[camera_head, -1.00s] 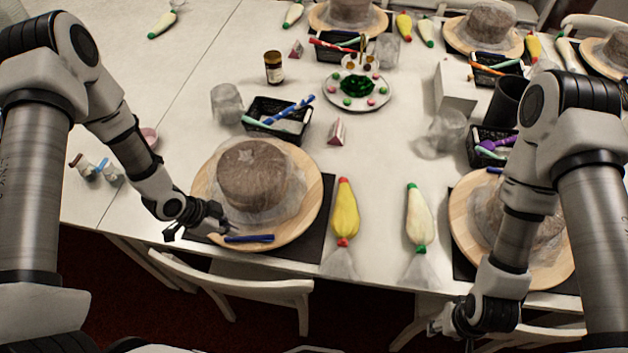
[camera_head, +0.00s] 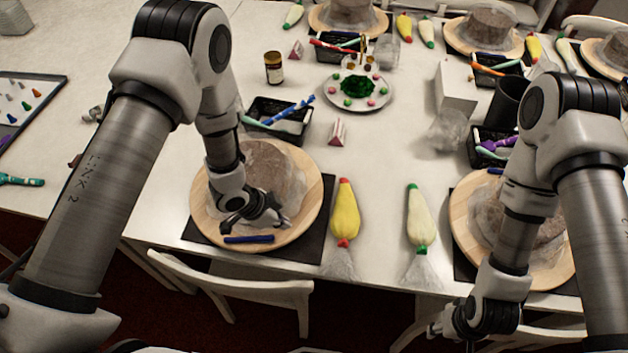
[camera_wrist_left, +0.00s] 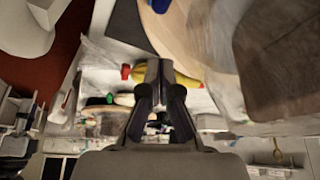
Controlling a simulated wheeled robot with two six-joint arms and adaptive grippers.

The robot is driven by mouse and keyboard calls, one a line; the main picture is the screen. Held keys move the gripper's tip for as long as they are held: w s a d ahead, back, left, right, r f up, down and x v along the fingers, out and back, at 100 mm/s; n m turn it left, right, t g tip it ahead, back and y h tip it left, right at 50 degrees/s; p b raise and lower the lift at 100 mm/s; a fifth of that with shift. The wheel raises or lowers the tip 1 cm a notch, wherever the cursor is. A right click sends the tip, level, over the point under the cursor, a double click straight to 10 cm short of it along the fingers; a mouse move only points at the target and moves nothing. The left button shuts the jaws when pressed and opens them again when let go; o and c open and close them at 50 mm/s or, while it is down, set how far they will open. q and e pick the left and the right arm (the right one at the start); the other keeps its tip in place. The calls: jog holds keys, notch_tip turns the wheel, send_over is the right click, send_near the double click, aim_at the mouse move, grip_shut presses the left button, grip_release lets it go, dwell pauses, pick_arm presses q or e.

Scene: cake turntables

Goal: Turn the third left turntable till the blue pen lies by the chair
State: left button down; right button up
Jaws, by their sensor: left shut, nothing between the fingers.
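The round wooden turntable (camera_head: 308,218) stands on a dark mat at the near edge of the table, with a brown cake (camera_head: 275,163) in clear wrap on it. The blue pen (camera_head: 248,239) lies on the turntable's near rim, on the side of the white chair (camera_head: 255,287). My left gripper (camera_head: 262,218) is shut and empty, in front of the cake and just behind the pen. In the left wrist view, its fingers (camera_wrist_left: 161,77) are together beside the turntable's edge (camera_wrist_left: 182,35). I cannot tell whether it touches the disc. My right gripper (camera_head: 440,322) is low at the near right; its fingers are unclear.
A yellow piping bag (camera_head: 345,210) and a white one (camera_head: 418,215) lie right of the turntable. A black basket (camera_head: 285,125) with pens stands behind it. Another turntable (camera_head: 465,225) is under my right arm. A tray (camera_head: 40,100) is at the far left.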

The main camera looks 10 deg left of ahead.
aim_at(274, 237)
pick_arm(q)
jog(key=shift+f, duration=0.15)
jog(key=shift+d+f+b, duration=0.15)
jog(key=shift+f+b, duration=0.7)
jog(key=shift+f, duration=0.15)
jog(key=shift+f+b, duration=0.85)
jog(key=shift+f, duration=0.3)
jog(key=shift+r, duration=0.1)
jog(key=shift+s+a, duration=0.55)
jog(key=shift+a, duration=0.25)
jog(key=shift+s+a, duration=0.45)
jog(key=shift+a, duration=0.3)
